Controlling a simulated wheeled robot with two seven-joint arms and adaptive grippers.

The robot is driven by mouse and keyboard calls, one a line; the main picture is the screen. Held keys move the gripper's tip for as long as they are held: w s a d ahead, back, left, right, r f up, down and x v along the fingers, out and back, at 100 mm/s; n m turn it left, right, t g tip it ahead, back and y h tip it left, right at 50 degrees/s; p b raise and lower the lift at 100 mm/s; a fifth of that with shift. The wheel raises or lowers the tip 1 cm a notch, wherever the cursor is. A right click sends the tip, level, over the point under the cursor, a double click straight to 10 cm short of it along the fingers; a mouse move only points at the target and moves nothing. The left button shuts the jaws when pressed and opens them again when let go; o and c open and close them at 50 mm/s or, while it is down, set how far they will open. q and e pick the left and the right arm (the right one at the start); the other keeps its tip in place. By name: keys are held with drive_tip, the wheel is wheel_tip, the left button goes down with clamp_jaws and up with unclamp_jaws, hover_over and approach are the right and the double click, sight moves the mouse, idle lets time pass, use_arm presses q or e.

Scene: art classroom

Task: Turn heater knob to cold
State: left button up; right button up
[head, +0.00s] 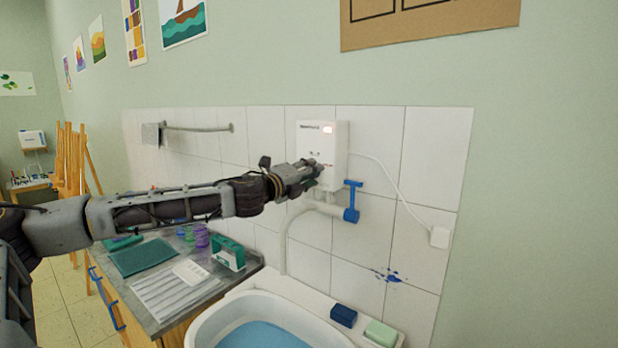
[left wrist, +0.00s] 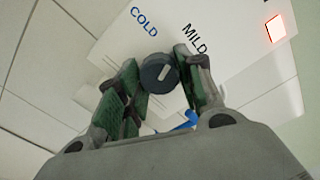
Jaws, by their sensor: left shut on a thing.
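The white heater (head: 337,140) hangs on the tiled wall, with a glowing red light on its front. Its round dark knob (left wrist: 158,73) shows in the left wrist view, with a white pointer mark slanting up and right toward the word MILD (left wrist: 194,38). The word COLD (left wrist: 144,22) is printed up and left of the knob. My left gripper (head: 316,168) reaches the lower front of the heater. In the left wrist view its green-padded fingers (left wrist: 157,80) are closed around the knob, one on each side. In the head view the gripper hides the knob.
A blue-handled tap (head: 353,200) and pipe are just below the heater. A cable runs right to a wall socket (head: 439,237). A white basin (head: 215,315) with blue water stands below, beside a counter (head: 160,318) with a green box (head: 228,254).

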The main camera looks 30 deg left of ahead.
use_arm(q)
drive_tip(key=shift+n, duration=1)
drive_tip(key=n+b, duration=0.1)
drive_tip(key=n, duration=0.3)
drive_tip(key=shift+b, duration=0.3)
drive_tip(key=shift+n, duration=0.9)
drive_tip(key=shift+n+b, duration=0.3)
use_arm(e)
drive_tip(key=shift+t, duration=0.3)
drive_tip(key=w+a, duration=0.2)
drive_tip(key=w, duration=0.1)
drive_tip(key=w+a, duration=0.1)
drive_tip(key=w, duration=0.1)
drive_tip(key=shift+f, duration=0.2)
drive_tip(key=shift+s+d, duration=0.15)
use_arm(q)
drive_tip(key=o, duration=1)
